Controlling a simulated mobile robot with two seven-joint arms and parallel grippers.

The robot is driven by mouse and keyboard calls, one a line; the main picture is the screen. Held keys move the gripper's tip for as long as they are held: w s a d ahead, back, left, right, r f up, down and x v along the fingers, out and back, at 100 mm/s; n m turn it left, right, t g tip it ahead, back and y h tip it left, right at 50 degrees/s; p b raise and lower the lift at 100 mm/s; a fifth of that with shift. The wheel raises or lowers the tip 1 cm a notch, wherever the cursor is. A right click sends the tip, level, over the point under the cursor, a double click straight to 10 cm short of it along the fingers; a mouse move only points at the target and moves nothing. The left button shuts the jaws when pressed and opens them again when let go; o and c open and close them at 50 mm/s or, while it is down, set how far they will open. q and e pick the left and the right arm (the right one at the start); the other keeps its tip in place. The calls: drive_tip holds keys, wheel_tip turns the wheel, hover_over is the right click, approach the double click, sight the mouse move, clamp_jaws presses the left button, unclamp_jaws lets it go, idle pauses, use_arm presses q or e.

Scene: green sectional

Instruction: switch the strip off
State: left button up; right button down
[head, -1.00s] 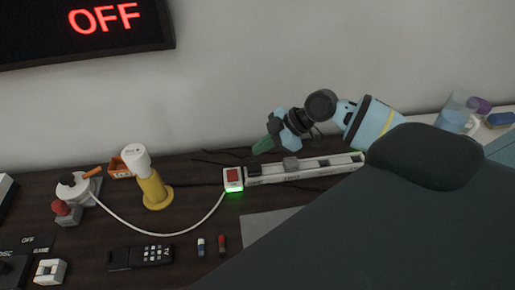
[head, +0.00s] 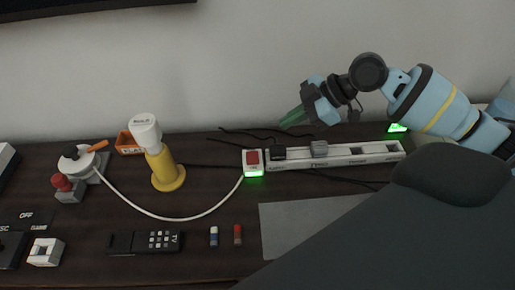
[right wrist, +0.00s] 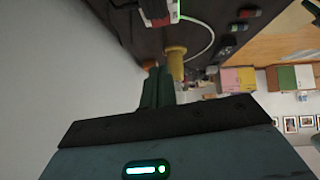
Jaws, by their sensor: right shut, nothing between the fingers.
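The white power strip (head: 336,162) lies on the dark desk near the wall. Its red switch (head: 253,158) is at the left end, with a green glow beneath it. A black plug and a grey plug sit in the strip. My right gripper (head: 292,117) is shut and empty, above and behind the strip, up and right of the switch and apart from it. In the right wrist view its green fingers (right wrist: 158,86) are together, and part of the strip (right wrist: 158,10) shows at the top edge. My left gripper is not in view.
A yellow-and-white lamp-like object (head: 160,165) stands left of the strip. A white cord (head: 180,217) curves to a white round device (head: 78,160). A remote (head: 145,241), two small cylinders (head: 225,236) and a grey mat (head: 305,225) lie in front. A green light (head: 397,128) glows at right.

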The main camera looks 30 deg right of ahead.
hover_over(250, 154)
drive_tip(key=s+d, duration=0.2)
drive_tip(key=f, duration=0.7)
drive_tip(key=shift+w+a, duration=0.2)
drive_tip(key=f, duration=0.2)
drive_tip(key=shift+w+d+f, duration=0.1)
drive_tip(key=shift+d+f, duration=0.1)
drive_tip(key=shift+f, duration=0.8)
drive_tip(key=shift+w+d+f, duration=0.1)
drive_tip(key=shift+w+f, duration=0.05)
drive_tip(key=shift+f, duration=0.2)
drive_tip(key=shift+r, duration=0.1)
